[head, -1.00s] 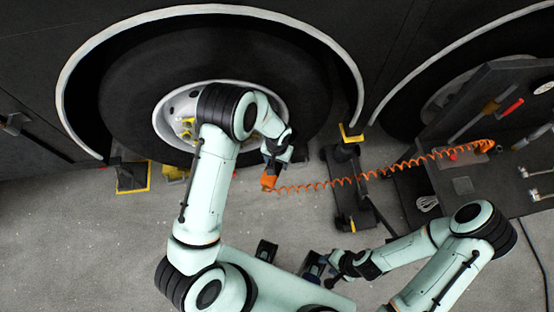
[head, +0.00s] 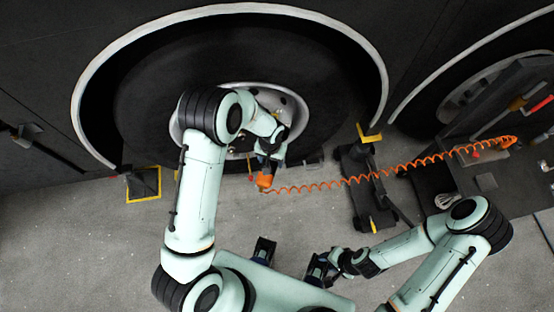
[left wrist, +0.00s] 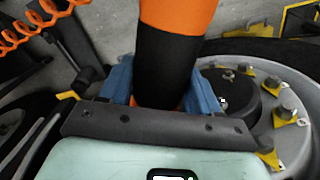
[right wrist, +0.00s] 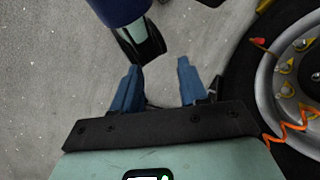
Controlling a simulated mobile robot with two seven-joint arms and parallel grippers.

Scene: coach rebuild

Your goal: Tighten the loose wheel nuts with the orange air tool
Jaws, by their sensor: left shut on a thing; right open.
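The orange air tool (head: 265,180) is held in front of the big wheel. In the left wrist view the tool (left wrist: 170,60) has an orange upper part and a black grip. My left gripper (head: 268,160) is shut on that black grip. The wheel rim (head: 299,101) is partly hidden behind my left arm. In the left wrist view several wheel nuts (left wrist: 285,112) with yellow pointers stand around the hub (left wrist: 235,98). I cannot tell which are loose. The tool's working end is hidden. My right gripper (right wrist: 158,85) is open and empty, low over the floor.
An orange coiled hose (head: 375,173) runs from the tool to a dark cart (head: 490,185) at the right, which carries tools. A black stand (head: 363,190) with a yellow top lies under the hose. A yellow-edged block (head: 143,184) is left of the wheel. Grey floor is clear at front left.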

